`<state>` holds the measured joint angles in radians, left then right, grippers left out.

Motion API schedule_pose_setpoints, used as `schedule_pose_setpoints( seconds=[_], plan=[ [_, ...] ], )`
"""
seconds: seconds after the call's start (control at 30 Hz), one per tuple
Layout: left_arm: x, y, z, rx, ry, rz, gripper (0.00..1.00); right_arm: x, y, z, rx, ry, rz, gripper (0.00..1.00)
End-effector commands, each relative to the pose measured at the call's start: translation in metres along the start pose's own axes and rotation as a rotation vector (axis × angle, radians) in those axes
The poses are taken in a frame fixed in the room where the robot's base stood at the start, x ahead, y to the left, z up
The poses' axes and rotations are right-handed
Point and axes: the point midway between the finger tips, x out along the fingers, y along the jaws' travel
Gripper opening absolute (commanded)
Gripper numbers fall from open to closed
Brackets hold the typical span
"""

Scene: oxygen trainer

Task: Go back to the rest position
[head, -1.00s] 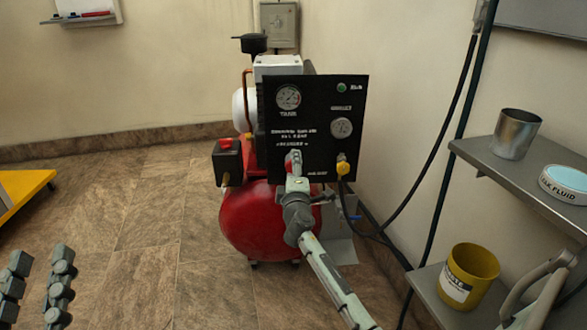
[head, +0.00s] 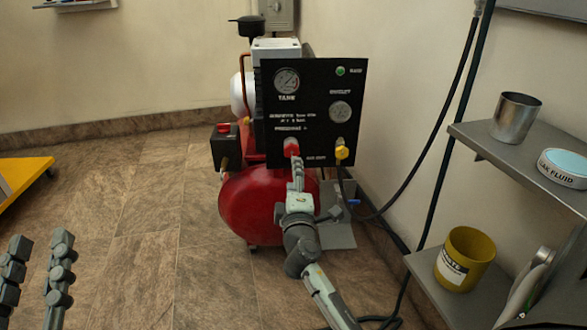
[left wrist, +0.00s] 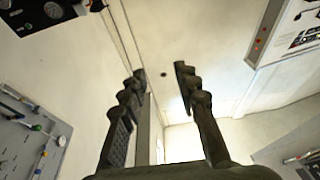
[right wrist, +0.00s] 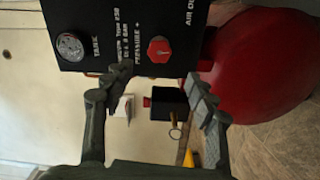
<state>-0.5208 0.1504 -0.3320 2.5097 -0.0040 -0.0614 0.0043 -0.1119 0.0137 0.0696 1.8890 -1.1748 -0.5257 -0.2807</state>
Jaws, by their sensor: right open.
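The red pressure knob (head: 291,147) is on the black panel (head: 315,100) of the red compressor (head: 245,205). My right gripper (head: 298,172) is just below and in front of the knob in the head view. The right wrist view shows its two fingers (right wrist: 155,85) spread apart with nothing between them, and the knob (right wrist: 158,50) clear beyond the fingertips. My left gripper (head: 40,240) is at the lower left of the head view, over the floor and far from the compressor. In the left wrist view its fingers (left wrist: 160,72) are apart and empty.
At the right, grey shelves (head: 490,165) hold a metal cup (head: 515,118), a round fluid tin (head: 563,168) and a yellow bin (head: 466,258). A black hose (head: 450,130) hangs by the wall. A yellow cart (head: 25,185) is at the left. The floor between is clear.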

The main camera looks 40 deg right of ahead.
Motion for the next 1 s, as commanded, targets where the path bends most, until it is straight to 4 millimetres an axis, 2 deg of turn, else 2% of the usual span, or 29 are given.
schedule_pose_setpoints(
  seconds=[0.6,0.67,0.77,0.87,0.9,0.97,1.0],
  plan=[
    [0.0,0.0,0.0,0.0,-0.001,0.0,0.31,-0.004,0.0,0.0,0.001,-0.001,0.0,0.57],
    [0.001,-0.002,0.005,0.004,-0.021,-0.003,0.31,-0.005,-0.001,0.002,0.011,-0.006,-0.011,0.57],
    [0.003,-0.009,0.03,0.02,-0.127,-0.015,0.31,-0.013,-0.008,0.012,0.069,-0.034,-0.07,0.57],
    [-0.004,-0.027,0.08,0.048,-0.334,-0.044,0.31,-0.031,-0.028,0.029,0.181,-0.091,-0.192,0.57],
    [-0.012,-0.037,0.105,0.06,-0.439,-0.06,0.31,-0.042,-0.039,0.037,0.236,-0.124,-0.258,0.57],
    [-0.031,-0.055,0.142,0.077,-0.606,-0.091,0.31,-0.062,-0.058,0.048,0.319,-0.179,-0.366,0.57],
    [-0.047,-0.068,0.166,0.086,-0.719,-0.113,0.31,-0.078,-0.071,0.055,0.369,-0.219,-0.442,0.57]
  ],
)
